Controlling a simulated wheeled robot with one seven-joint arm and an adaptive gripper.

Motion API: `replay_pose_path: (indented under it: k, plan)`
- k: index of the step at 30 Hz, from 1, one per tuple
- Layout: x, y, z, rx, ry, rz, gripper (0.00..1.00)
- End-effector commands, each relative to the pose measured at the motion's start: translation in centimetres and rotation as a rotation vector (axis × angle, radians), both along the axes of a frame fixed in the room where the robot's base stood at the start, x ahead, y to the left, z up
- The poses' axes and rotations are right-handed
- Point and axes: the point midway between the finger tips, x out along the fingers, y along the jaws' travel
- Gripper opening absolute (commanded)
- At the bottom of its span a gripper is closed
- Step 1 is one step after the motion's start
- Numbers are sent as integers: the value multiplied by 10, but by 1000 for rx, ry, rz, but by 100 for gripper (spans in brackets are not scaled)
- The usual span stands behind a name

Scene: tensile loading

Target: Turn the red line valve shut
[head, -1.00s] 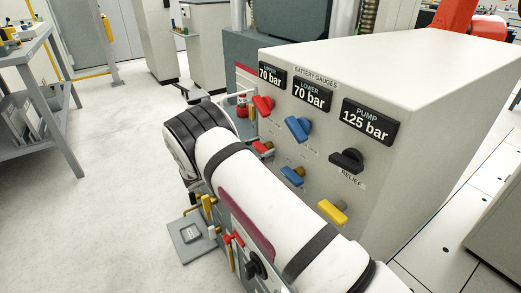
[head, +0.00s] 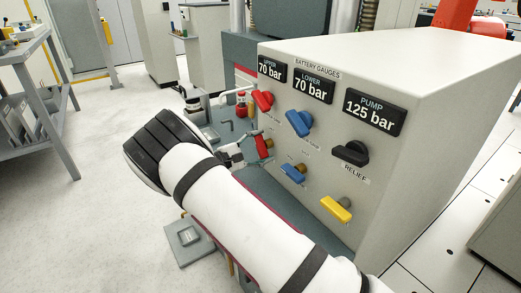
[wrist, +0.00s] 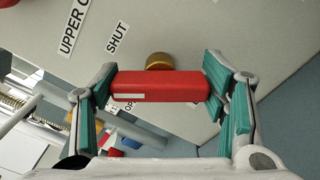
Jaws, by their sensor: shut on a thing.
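The red line valve's handle (head: 262,146) is the red bar in the lower row of the panel, at its left end. In the head view it stands steeply tilted. My gripper (head: 245,153) reaches it from the left. In the wrist view the red handle (wrist: 160,92) lies across the picture, between the two teal pads of my gripper (wrist: 160,86), which are closed on its ends. Its brass stem (wrist: 159,61) shows behind it. A SHUT label (wrist: 118,37) is above left of the handle; another label, starting OP, is partly hidden below it.
The grey panel box (head: 400,70) carries other handles close by: an upper red one (head: 263,100), blue ones (head: 299,122), a black one (head: 350,152) and a yellow one (head: 336,208). Gauges read 70, 70 and 125 bar. Open floor (head: 90,210) lies left.

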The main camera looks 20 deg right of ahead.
Motion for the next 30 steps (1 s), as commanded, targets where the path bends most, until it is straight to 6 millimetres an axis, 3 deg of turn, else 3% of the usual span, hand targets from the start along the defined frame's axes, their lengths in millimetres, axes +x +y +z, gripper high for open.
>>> replay_pose_path:
  k: [15, 30]
  plan:
    - [-1, 0, -3, 134, -415, -1, 38]
    - [-1, -1, -3, 186, -573, -1, 38]
